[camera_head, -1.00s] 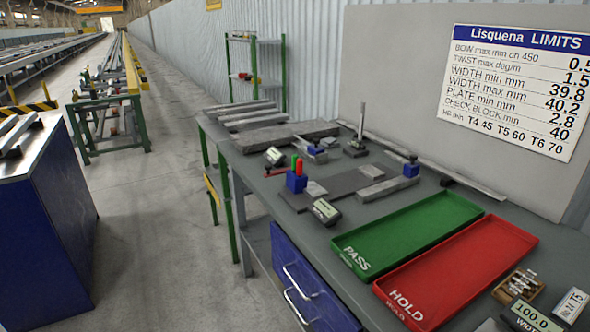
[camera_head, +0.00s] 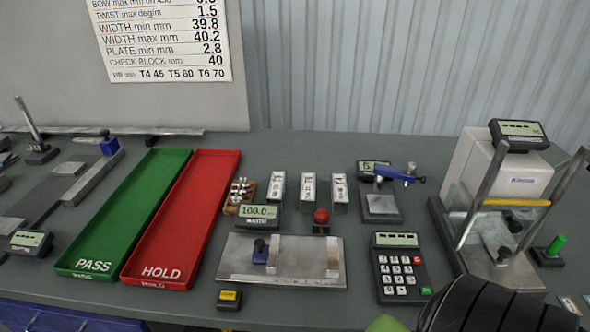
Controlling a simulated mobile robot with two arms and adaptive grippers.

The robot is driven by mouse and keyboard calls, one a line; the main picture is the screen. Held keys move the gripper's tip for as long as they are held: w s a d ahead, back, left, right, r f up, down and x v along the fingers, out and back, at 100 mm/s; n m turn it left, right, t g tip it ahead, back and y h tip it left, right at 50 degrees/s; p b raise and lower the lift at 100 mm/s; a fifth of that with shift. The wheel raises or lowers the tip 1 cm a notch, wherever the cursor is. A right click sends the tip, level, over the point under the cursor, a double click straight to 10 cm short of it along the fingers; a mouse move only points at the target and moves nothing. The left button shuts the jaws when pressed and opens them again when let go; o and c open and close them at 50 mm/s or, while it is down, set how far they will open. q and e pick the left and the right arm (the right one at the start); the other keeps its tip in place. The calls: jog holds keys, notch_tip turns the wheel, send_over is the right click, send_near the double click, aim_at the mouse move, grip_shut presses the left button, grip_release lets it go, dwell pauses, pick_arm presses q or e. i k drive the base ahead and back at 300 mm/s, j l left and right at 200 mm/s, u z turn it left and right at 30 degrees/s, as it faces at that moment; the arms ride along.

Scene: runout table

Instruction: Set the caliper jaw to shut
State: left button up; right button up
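The width caliper is a flat grey metal plate (camera_head: 300,276) lying on the bench in the middle of the head view. Its blue sliding jaw with a black knob (camera_head: 261,250) stands on the left part of the plate. An upright jaw (camera_head: 333,258) stands at the right end, with a wide gap between the two. The caliper's display (camera_head: 260,212) behind the plate reads 100.0 and is labelled WIDTH. A dark ribbed part of my own arm shows at the lower right, apart from the caliper. Neither gripper's fingers are in view.
Green PASS (camera_head: 130,215) and red HOLD (camera_head: 185,215) trays lie left of the caliper. A red button (camera_head: 321,216) stands close behind it, a keypad (camera_head: 399,268) to its right, a small yellow-black box (camera_head: 229,299) in front. A tall tester (camera_head: 500,180) stands at right.

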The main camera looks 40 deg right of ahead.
aim_at(263, 253)
jog(key=l+z, duration=0.1)
jog(key=z, duration=0.95)
jog(key=i+j, duration=0.05)
